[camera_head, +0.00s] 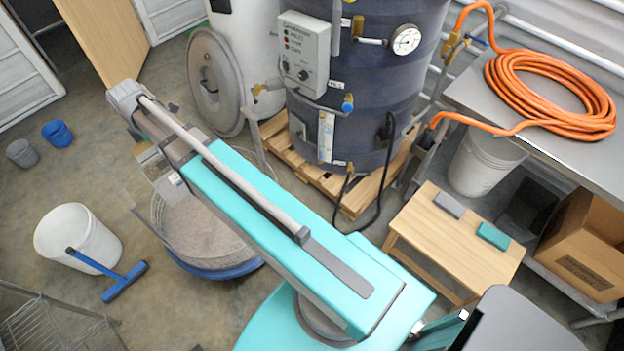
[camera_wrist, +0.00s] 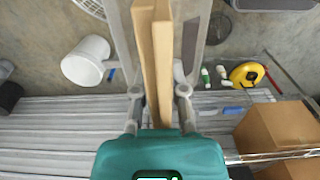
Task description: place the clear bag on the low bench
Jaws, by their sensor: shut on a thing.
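The low bench is probably the small pale wooden bench (camera_head: 440,240) right of my arm in the head view. A grey block and a teal block lie on its top, and the front part is bare. My gripper (camera_wrist: 157,25) points up the wrist view, its grey fingers shut on a long pale wooden piece (camera_wrist: 162,60) that shows as two strips. My arm hides most of the gripper in the head view. I cannot make out a clear bag for certain in either view.
A tub of grey substrate (camera_head: 205,230) stands under my arm. A white bucket (camera_head: 75,238) and a blue squeegee (camera_head: 118,280) are at left. A dark tank (camera_head: 370,80) stands on a pallet. A steel table (camera_head: 500,110) and a cardboard box (camera_head: 585,240) are right of the bench.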

